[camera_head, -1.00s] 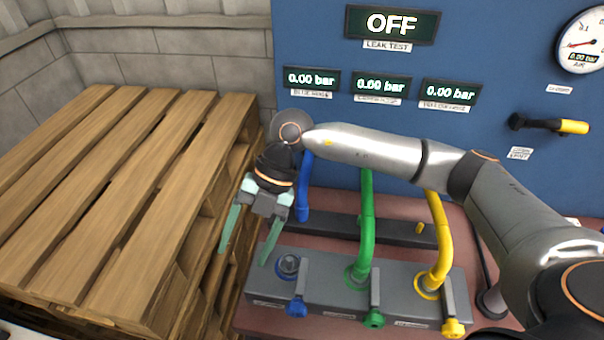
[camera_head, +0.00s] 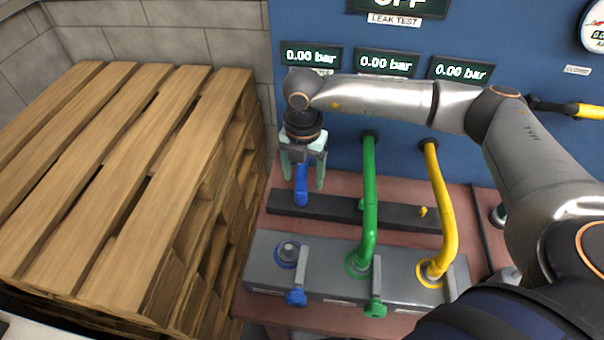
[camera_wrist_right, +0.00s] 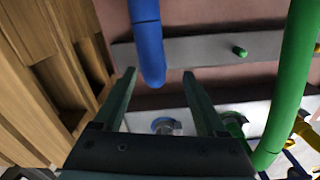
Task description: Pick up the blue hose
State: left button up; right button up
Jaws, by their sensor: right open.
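The blue hose (camera_head: 301,187) hangs at the left of the hose row, its lower end by the dark bar and off the grey block. In the right wrist view the blue hose (camera_wrist_right: 148,45) comes down from the top, its free end near the gap between the fingertips. My right gripper (camera_head: 302,182) is open, its fingers on either side of the hose in the head view. In the wrist view the open right gripper (camera_wrist_right: 160,75) holds nothing. The hose's upper part is hidden behind my gripper and arm. My left gripper is not in view.
The green hose (camera_head: 369,200) and yellow hose (camera_head: 446,215) run down to the grey block (camera_head: 330,283). The block's left port (camera_head: 288,252) is empty. A dark bar (camera_head: 335,227) lies behind the block. Wooden pallets (camera_head: 110,170) stand close on the left.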

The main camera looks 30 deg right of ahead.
aim_at(301, 187)
jog(key=shift+w+a+f+p, duration=0.1)
jog(key=shift+f+p, duration=0.05)
jog(key=shift+f, duration=1.05)
jog(key=shift+w+a+f+p, duration=0.1)
jog(key=shift+f+p, duration=0.05)
jog(key=shift+f, duration=1)
grip_shut()
